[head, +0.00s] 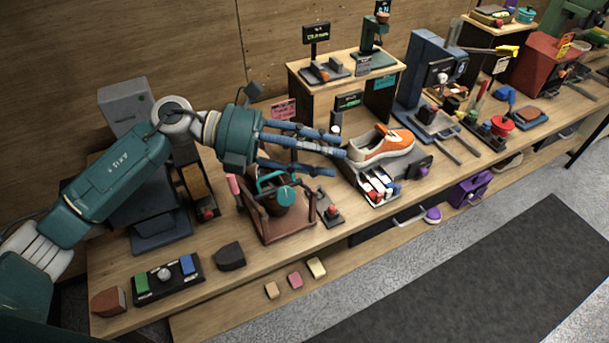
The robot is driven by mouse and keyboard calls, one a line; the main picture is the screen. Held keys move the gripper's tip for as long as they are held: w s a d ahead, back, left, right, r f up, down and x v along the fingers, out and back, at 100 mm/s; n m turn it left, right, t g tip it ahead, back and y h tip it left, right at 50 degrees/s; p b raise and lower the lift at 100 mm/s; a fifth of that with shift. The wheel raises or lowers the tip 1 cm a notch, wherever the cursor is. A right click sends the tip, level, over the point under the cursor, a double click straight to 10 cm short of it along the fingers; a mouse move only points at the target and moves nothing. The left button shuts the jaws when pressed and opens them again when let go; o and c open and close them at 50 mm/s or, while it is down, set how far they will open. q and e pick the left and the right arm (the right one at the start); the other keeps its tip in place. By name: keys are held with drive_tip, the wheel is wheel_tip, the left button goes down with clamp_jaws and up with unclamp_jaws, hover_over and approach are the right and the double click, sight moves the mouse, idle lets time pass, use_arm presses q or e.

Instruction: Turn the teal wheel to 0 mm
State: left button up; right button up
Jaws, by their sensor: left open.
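My left gripper (337,153) reaches in from the left over the bench, its long blue fingers spread apart with nothing seen between them. Its fingertips are close to the heel side of the orange and white sneaker (382,147); I cannot tell whether they touch. Below the fingers, a round teal part (286,194) with a teal loop sits at a brown open frame (282,229); it may be the teal wheel. The gripper partly covers this area. A small dark display (349,100) stands behind the fingers; its reading is too small to make out. My right gripper is not in view.
The wooden bench (120,262) is crowded. A button panel (165,279) and dark block (231,256) lie front left. A bottle tray (381,187) is below the sneaker. A raised stand (345,64) and blue machine (427,70) stand behind. A wood wall closes the back left.

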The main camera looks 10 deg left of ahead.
sight(281, 193)
use_arm(q)
drive_tip(key=w+a+f+m+y+b, duration=0.1)
drive_tip(key=w+a+f+y+b, duration=0.2)
drive_tip(key=a+f+b, duration=0.65)
drive_tip(key=w+a+f+y+b, duration=0.2)
drive_tip(key=w+a+f+b, duration=0.2)
drive_tip(key=a+f+b, duration=0.5)
drive_tip(key=shift+t, duration=0.3)
drive_tip(key=p+x, duration=0.1)
drive_tip(key=x, duration=0.8)
drive_tip(key=shift+d+r, duration=0.1)
drive_tip(key=shift+d, duration=0.15)
drive_tip(key=shift+c, duration=0.3)
clamp_jaws()
drive_tip(key=shift+f+t+b, duration=0.4)
drive_tip(key=shift+t+b, duration=0.1)
drive_tip(key=shift+b, duration=0.65)
drive_tip(key=shift+r+h+b, duration=0.1)
drive_tip(key=shift+h+b, duration=0.2)
drive_tip(key=shift+h, duration=0.1)
drive_tip(key=shift+r+n, duration=0.3)
